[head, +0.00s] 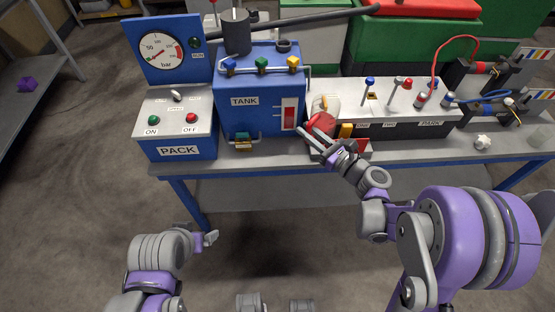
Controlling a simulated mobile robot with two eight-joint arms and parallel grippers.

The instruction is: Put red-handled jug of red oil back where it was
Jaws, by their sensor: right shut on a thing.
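The jug (324,103) is pale with a red part, which looks like its handle (321,124). It is at the bench's front edge, between the blue tank and the grey switch box. My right gripper (313,136) is shut on the jug at its red part. The fingers and wrist cover part of the jug, so I cannot tell whether its base touches the bench. My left gripper (211,238) is low in front of the bench, away from everything on it. Its fingers are too small to read.
The blue tank (258,101) with coloured valves stands left of the jug, beside the PACK box (178,150). The switch box (400,122) with levers is to the right. A yellow block (347,130) is close by the gripper. The bench (430,150) has bare room at front right.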

